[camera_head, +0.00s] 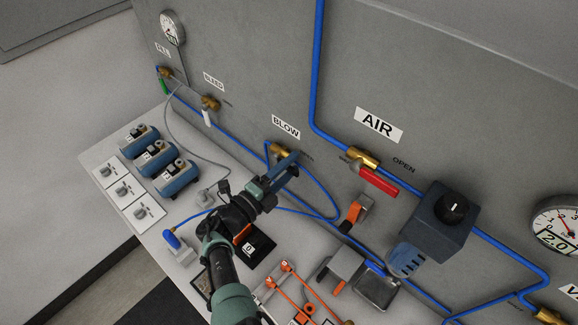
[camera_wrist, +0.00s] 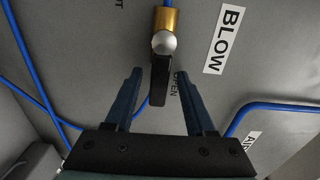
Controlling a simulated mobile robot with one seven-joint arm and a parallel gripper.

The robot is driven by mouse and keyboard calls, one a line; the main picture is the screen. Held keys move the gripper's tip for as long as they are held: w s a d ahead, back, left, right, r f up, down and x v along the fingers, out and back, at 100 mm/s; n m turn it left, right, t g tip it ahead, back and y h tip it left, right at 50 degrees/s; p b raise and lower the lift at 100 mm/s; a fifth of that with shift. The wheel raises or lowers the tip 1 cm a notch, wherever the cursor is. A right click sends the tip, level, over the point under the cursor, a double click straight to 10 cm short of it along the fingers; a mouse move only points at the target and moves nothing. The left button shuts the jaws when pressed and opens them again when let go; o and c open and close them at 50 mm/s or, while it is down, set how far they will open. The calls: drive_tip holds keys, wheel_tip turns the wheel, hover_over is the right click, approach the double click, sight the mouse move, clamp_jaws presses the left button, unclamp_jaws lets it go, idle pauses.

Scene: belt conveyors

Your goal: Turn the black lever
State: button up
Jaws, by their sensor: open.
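The black lever (camera_wrist: 160,82) is on the brass valve (camera_wrist: 167,20) beside the BLOW label (camera_wrist: 225,38), on the grey panel. In the wrist view it points down from the round silver cap, toward the OPEN marking. My gripper (camera_wrist: 158,72) is open, with one blue finger on each side of the lever's lower part. I see gaps between fingers and lever; contact cannot be told. In the head view my gripper (camera_head: 290,163) is at the BLOW valve (camera_head: 277,150) and hides the lever.
A red-handled AIR valve (camera_head: 379,181) is to the right, with a dark knob box (camera_head: 438,220) beyond it. Blue pipes (camera_head: 315,70) run along the panel. Blue cylinders (camera_head: 176,178), orange-handled parts (camera_head: 297,291) and a blue hose (camera_head: 325,217) crowd the bench.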

drive_tip(key=p+v, duration=0.1)
drive_tip(key=v, duration=1.2)
drive_tip(key=shift+p, duration=0.4)
